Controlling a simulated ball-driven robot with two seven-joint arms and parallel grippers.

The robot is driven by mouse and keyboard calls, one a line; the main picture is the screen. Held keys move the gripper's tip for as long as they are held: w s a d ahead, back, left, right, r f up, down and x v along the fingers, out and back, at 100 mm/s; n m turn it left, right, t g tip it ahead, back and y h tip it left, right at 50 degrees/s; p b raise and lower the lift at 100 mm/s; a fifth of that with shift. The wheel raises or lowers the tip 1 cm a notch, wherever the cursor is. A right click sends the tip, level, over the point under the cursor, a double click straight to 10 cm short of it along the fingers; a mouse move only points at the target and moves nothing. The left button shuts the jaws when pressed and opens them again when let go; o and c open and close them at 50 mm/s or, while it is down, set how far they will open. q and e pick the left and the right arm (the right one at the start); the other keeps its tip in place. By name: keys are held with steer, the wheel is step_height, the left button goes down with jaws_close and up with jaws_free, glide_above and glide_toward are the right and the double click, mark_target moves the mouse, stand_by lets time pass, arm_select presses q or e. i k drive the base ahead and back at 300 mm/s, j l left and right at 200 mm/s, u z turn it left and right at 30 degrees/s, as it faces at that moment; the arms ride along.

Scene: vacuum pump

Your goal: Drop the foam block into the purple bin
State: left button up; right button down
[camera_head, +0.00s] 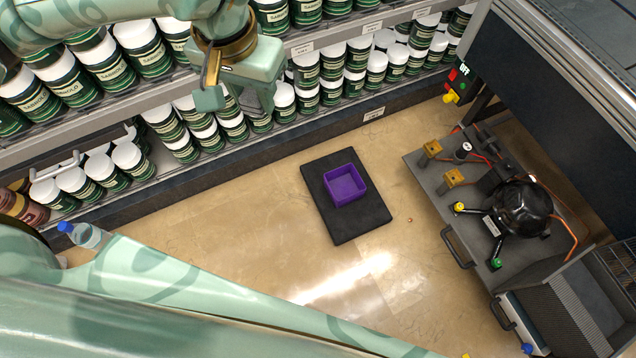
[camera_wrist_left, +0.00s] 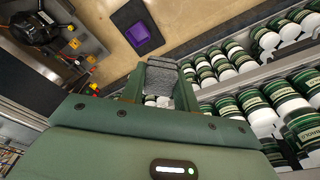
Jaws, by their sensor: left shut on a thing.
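The purple bin (camera_head: 345,185) is a small open square box on a black mat (camera_head: 360,225) on the floor. It also shows in the left wrist view (camera_wrist_left: 138,34), and it looks empty. My left gripper (camera_head: 236,98) is at the upper left of the bin in the head view, in front of the shelves and apart from the bin. In the left wrist view the left gripper (camera_wrist_left: 160,88) is shut on a grey textured foam block (camera_wrist_left: 162,78), held between its two fingers. My right gripper is not in view.
Shelves of green and white jars (camera_head: 140,48) line the back. A grey cart (camera_head: 480,215) with a black pump (camera_head: 522,208) stands at the right, beside a dark machine (camera_head: 560,80). The floor (camera_head: 250,225) around the mat is clear.

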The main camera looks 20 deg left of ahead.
mark_target(339, 188)
steer(key=k+j, duration=0.35)
steer(key=i+z, duration=0.4)
steer(key=i, duration=0.15)
steer(key=i+j+z, duration=0.2)
steer(key=i+z, duration=0.15)
steer(key=i, duration=0.2)
